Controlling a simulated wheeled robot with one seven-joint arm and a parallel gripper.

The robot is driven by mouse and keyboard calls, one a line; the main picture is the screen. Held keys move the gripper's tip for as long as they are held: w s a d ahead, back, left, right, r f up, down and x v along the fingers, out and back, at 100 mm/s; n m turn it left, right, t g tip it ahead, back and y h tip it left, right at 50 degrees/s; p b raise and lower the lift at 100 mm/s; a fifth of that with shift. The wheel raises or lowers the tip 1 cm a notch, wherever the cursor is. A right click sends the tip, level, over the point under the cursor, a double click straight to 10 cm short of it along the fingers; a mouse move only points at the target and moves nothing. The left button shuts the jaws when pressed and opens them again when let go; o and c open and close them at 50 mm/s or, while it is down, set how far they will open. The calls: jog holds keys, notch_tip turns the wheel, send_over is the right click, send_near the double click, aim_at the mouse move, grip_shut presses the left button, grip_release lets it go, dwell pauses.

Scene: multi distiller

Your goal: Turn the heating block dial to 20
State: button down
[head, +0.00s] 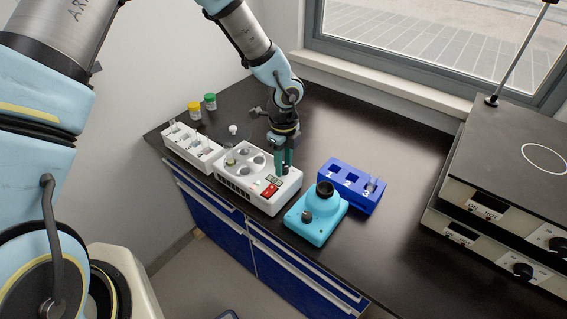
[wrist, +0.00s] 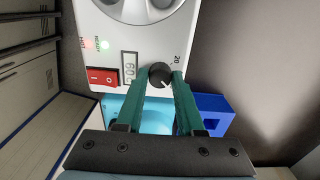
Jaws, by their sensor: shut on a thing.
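The white heating block (head: 262,197) stands on the dark bench, and its control face fills the upper left of the wrist view (wrist: 125,40). Its black round dial (wrist: 160,78) sits beside a small display (wrist: 129,67), whose digits I cannot read surely. A printed "20" (wrist: 175,59) is up and right of the dial. A pale mark shows at the dial's lower right edge. My gripper (wrist: 160,71) is shut on the dial, one teal finger on each side. In the head view my gripper (head: 285,168) points down at the block's right end and hides the dial.
A red switch (wrist: 102,76) and small lights are near the display. A teal device (head: 325,222) and a blue numbered rack (head: 367,203) stand close on the right. A white tube rack (head: 178,148) is left. Stacked plates (head: 510,165) stand far right.

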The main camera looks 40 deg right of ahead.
jog(key=n+b, duration=0.3)
jog(key=n, duration=0.1)
jog(key=shift+f, duration=0.15)
jog(key=n+b, duration=0.3)
jog(key=n, duration=0.2)
jog(key=shift+n+b, duration=0.3)
jog(key=shift+b, duration=0.1)
jog(key=n+b, duration=0.2)
jog(key=n, duration=0.2)
jog(key=shift+n+b, duration=1)
jog(key=shift+n, duration=1.1)
jog(key=shift+r, duration=0.2)
jog(key=c, duration=0.5)
grip_release()
